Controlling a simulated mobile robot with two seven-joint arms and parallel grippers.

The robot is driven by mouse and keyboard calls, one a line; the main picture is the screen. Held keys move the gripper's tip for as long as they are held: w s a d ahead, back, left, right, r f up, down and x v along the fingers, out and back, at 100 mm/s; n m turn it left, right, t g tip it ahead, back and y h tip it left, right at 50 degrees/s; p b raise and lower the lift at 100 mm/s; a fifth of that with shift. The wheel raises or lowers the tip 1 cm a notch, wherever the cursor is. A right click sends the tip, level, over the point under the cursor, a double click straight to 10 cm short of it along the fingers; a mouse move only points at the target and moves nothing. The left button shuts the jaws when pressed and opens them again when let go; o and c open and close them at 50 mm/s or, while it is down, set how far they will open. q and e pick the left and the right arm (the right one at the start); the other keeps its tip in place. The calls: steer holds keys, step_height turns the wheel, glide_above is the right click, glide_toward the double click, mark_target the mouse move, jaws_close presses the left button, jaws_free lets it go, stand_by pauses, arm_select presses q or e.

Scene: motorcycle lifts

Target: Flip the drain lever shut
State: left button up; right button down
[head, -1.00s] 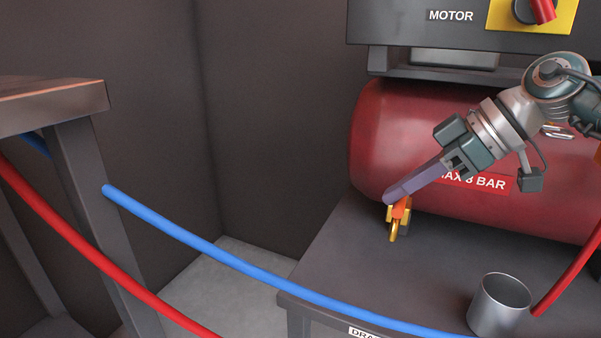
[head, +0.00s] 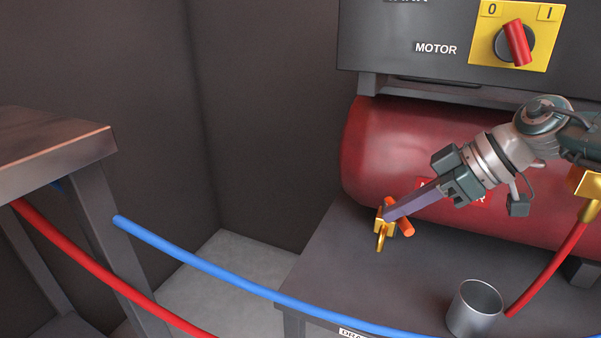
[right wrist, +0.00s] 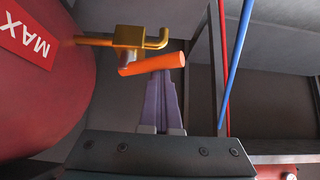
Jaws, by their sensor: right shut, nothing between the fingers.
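The orange drain lever (head: 405,224) sits on a brass drain valve (head: 381,229) at the lower left end of the red tank (head: 375,155). In the head view the lever slants down to the right, partly hidden by my fingers. My right gripper (head: 389,214) is shut and empty, with its fingertips at the lever and valve. In the right wrist view the lever (right wrist: 155,63) lies crosswise just beyond the fingertips (right wrist: 161,76), beside the brass valve (right wrist: 128,37). I cannot tell whether they touch. My left gripper is not in view.
A metal cup (head: 474,308) stands on the dark bench (head: 330,275) below the tank. A blue hose (head: 200,248) and a red hose (head: 90,275) cross at left. A motor panel with a red switch (head: 516,43) is above the tank.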

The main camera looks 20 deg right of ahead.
stand_by(0.4)
steer(key=p+v, duration=0.5)
steer(key=v, duration=0.5)
